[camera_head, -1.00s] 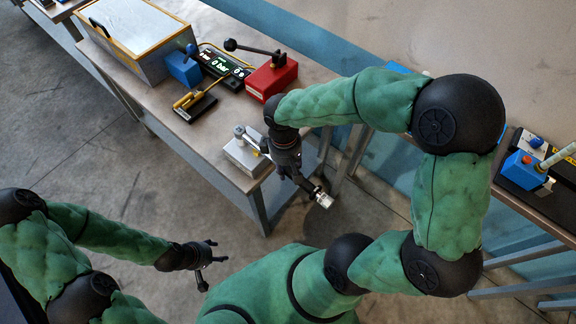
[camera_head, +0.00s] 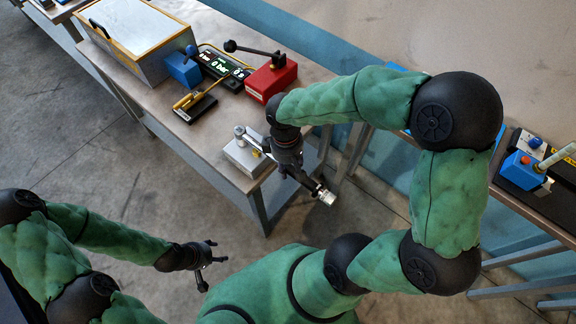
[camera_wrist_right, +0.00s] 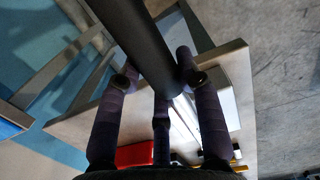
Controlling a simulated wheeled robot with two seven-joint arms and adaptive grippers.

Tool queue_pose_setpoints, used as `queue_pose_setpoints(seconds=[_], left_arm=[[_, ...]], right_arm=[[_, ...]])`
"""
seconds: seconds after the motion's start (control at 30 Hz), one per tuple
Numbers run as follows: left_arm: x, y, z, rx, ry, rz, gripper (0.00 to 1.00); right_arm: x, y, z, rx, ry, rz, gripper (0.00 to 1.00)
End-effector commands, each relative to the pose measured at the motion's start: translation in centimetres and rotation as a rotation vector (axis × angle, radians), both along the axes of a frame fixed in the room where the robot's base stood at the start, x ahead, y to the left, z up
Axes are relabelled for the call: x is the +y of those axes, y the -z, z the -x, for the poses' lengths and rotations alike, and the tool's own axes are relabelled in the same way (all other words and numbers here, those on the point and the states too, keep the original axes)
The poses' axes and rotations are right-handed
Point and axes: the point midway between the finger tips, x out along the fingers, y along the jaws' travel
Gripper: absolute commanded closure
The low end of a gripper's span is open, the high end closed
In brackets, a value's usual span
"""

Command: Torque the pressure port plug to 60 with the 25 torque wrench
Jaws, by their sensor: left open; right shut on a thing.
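My right gripper (camera_head: 283,152) is shut around a torque wrench (camera_head: 250,143) near the table's front right corner. Its black handle (camera_wrist_right: 140,40) passes between the purple-grey fingers (camera_wrist_right: 162,82) in the right wrist view, with a silver shaft beyond them. A silver end (camera_head: 327,198) sticks out past the table edge. The shaft points to a metal post (camera_head: 240,131) on a pale metal block (camera_head: 243,158); whether they are engaged, I cannot tell. I cannot read the wrench's marking. My left gripper (camera_head: 207,262) is open and empty, away from the table.
A red box with a black lever (camera_head: 270,80), a gauge display (camera_head: 222,66) reading 0 bar, a small black device (camera_head: 195,107) and a blue block (camera_head: 184,68) stand behind. A lidded case (camera_head: 133,42) is at the left. Another bench (camera_head: 535,208) stands at the right.

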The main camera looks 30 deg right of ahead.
Motion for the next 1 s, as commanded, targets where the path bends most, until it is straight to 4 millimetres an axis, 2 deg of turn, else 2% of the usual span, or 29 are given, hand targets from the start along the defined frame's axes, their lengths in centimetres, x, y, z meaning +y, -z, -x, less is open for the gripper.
queue_pose_setpoints(seconds=[0.37, 1.0], left_arm=[[0.0, -0.2, 0.0, 0.0, 0.0, 0.0, 0.43], [0.0, -2.3, 0.0, 0.0, 0.0, 0.0, 0.43]], right_arm=[[0.0, -0.3, -0.1, -0.004, 0.001, -0.001, 1.0], [0.0, -2.7, -0.1, -0.003, 0.0, 0.0, 1.0]])
